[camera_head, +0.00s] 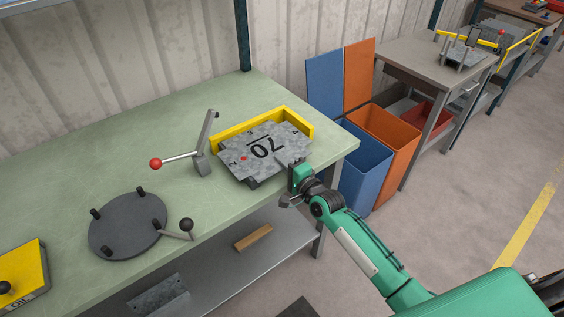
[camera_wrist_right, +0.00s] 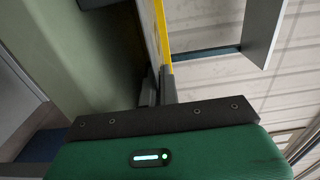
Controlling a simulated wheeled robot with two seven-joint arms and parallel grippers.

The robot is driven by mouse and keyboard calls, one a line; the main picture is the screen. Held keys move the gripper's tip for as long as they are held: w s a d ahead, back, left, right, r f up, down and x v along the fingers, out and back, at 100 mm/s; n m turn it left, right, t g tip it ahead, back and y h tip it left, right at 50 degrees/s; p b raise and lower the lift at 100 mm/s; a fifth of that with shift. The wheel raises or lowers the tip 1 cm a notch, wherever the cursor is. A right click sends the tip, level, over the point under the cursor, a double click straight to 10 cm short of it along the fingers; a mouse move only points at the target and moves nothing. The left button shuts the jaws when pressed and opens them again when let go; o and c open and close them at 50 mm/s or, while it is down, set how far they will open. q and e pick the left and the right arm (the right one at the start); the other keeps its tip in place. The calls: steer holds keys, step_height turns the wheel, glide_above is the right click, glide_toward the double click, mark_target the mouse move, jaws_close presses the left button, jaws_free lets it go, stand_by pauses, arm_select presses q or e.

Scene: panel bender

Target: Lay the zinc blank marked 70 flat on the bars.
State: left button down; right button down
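The zinc blank marked 70 (camera_head: 263,146) is a mottled grey notched plate with a red dot. It lies roughly level inside the yellow corner stop (camera_head: 262,116) on the green bench. Dark supports show under its front edge; whether it touches all the bars is hidden. My right gripper (camera_head: 295,178) is at the blank's right front edge. In the right wrist view its dark fingers (camera_wrist_right: 158,88) are close together, with the blank's thin edge seemingly between them. My left gripper is not in view.
A lever with a red knob (camera_head: 155,163) stands left of the blank. A dark round plate with pegs (camera_head: 128,228) and a yellow box (camera_head: 24,272) are further left. Blue (camera_head: 366,178) and orange (camera_head: 388,140) bins stand beyond the bench's right end. Bench space behind the round plate is clear.

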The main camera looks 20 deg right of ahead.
steer(key=c, duration=1.6)
jaws_free()
steer(key=shift+f, duration=0.1)
steer(key=shift+s, duration=0.1)
steer(key=shift+s+d+f, duration=0.1)
steer(key=shift+s+d, duration=0.1)
steer(key=shift+s, duration=0.35)
steer(key=b+v, duration=0.2)
steer(key=v, duration=1)
steer(key=shift+s+d+b, duration=0.1)
steer(key=shift+s+b, duration=0.15)
steer(key=shift+b, duration=0.05)
